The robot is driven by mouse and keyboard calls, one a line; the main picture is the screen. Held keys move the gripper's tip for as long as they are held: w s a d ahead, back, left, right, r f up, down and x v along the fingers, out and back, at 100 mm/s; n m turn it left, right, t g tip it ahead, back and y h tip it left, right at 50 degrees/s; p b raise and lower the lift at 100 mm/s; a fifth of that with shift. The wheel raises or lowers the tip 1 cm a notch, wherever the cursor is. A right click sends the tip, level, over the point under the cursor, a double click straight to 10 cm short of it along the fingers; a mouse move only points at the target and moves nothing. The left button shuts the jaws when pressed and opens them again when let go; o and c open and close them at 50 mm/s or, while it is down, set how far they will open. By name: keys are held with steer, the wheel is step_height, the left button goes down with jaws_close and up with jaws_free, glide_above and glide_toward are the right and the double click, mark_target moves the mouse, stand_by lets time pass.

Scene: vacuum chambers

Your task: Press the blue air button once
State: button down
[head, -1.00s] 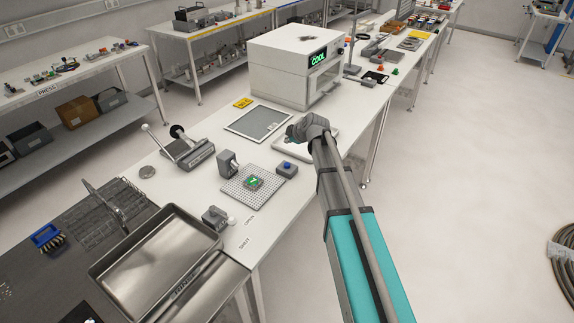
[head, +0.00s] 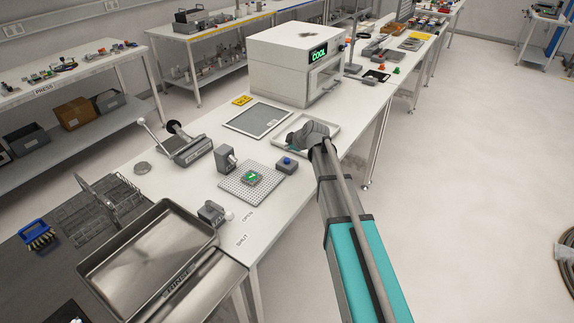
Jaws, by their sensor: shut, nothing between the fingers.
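The blue air button (head: 287,161) sits on top of a small grey box on the white bench, at the right edge of a perforated plate (head: 238,193). A small green circuit board (head: 251,177) lies on that plate, with a grey nozzle block (head: 225,160) behind it. My gripper (head: 294,140) is shut and empty. In the picture it is just above and slightly right of the button, over a white tray, and apart from the button. Its fingertips are small and partly hidden by the wrist.
The white tray (head: 332,146) lies under my gripper. A white oven reading COOL (head: 285,72) stands behind it. A grey framed panel (head: 257,119), a lever press (head: 182,148) and a metal rinse basin (head: 150,262) share the bench.

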mark_target(286, 158)
steer(key=shift+f+b, duration=1.1)
steer(key=shift+f, duration=0.3)
steer(key=shift+f+b, duration=0.95)
steer(key=shift+b, duration=0.05)
stand_by(1.8)
steer(key=shift+r, duration=0.2)
steer(key=shift+r+p, duration=0.8)
steer(key=shift+p, duration=0.25)
steer(key=shift+r, duration=0.1)
steer(key=shift+r+p, duration=2.4)
steer(key=shift+p, duration=0.1)
